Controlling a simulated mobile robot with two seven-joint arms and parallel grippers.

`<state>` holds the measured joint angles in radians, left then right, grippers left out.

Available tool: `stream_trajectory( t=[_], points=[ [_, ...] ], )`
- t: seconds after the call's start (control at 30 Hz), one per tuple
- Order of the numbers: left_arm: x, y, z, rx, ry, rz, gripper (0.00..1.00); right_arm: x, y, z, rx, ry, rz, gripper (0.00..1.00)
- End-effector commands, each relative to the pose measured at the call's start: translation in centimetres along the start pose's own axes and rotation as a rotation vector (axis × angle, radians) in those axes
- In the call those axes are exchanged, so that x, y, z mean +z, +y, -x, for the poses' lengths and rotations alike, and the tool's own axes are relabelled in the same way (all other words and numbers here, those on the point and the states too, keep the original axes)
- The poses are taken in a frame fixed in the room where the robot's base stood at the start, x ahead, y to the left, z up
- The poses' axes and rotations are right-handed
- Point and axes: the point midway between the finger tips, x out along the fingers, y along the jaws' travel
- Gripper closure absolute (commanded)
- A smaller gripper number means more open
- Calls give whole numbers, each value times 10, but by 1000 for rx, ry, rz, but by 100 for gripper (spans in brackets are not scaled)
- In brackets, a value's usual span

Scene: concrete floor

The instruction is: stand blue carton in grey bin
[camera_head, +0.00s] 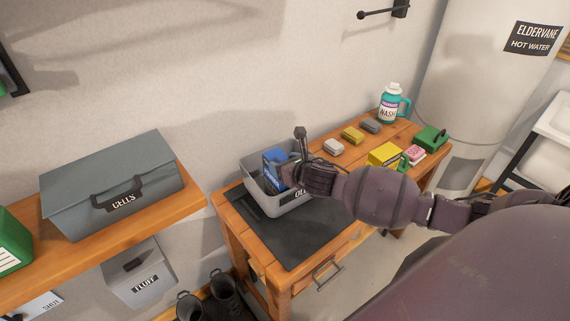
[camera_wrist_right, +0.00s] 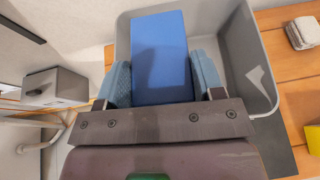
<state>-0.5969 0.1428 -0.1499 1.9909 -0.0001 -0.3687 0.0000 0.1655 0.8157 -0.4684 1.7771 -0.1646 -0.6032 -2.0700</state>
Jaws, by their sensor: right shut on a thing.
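The blue carton (camera_wrist_right: 161,55) is between the two fingers of my right gripper (camera_wrist_right: 163,80), which is shut on it. In the head view the carton (camera_head: 273,160) is at the left part of the grey bin (camera_head: 267,205), upright or nearly so, its lower part hidden by the bin wall. In the wrist view the grey bin (camera_wrist_right: 247,60) surrounds the carton on the sides that show. I cannot tell whether the carton touches the bin floor. My right gripper (camera_head: 290,175) reaches over the bin's right side in the head view. My left gripper is not in view.
The bin stands on a dark mat (camera_head: 290,240) on a wooden bench (camera_head: 237,222). To its right are sponges (camera_head: 352,134), a yellow box (camera_head: 384,154), a green box (camera_head: 430,138) and a wash bottle (camera_head: 389,106). A shelf at left bears a grey lidded box (camera_head: 115,190).

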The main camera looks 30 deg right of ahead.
Motion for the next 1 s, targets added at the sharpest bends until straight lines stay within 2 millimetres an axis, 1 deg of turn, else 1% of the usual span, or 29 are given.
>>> stream_trajectory(
  t=[0.07, 0.1, 0.23, 0.27, 0.57, 0.67, 0.77, 1.0],
  points=[
    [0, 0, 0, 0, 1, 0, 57, 0, 0, -1, 0, -2, 0, 95],
    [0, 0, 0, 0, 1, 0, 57, -2, 0, -1, 0, 0, 0, 35],
    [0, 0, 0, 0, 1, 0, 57, -2, 0, -1, 0, 0, 0, 16],
    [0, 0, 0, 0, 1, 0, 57, -2, 0, -1, 0, 0, 0, 13],
    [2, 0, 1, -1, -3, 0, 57, 0, 0, 0, 0, 0, 0, 13],
    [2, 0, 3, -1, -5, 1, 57, 0, 0, 7, 0, 1, 1, 13],
    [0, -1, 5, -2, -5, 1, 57, 1, 0, 21, 1, 1, 2, 13],
    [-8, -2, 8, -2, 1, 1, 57, 1, 0, 68, 0, 1, 3, 13]
  ],
)
